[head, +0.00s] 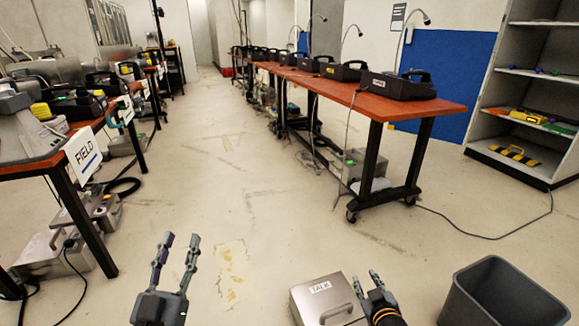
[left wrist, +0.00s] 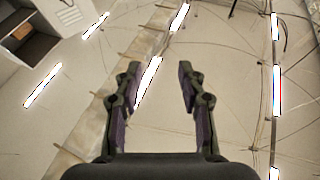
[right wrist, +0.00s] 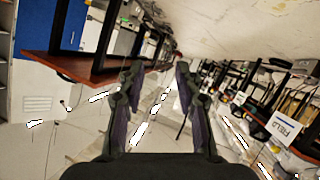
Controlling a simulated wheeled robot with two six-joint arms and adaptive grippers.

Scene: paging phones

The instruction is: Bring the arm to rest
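My left gripper (head: 178,262) is at the bottom of the head view, left of centre, its two fingers apart with nothing between them. In the left wrist view the fingers (left wrist: 157,95) are spread and empty, with the ceiling and its lights behind. My right gripper (head: 372,290) is low in the head view, beside a silver case with a "TALK" label (head: 318,288). In the right wrist view its fingers (right wrist: 151,90) are apart and empty. Whether it touches the case I cannot tell.
A dark bin (head: 500,295) stands at the bottom right. A wheeled red-brown table (head: 420,108) with black phone boxes stands right of centre. A table with a "FIELD" sign (head: 83,157) is at the left. A shelf (head: 535,75) stands far right. The middle floor is clear.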

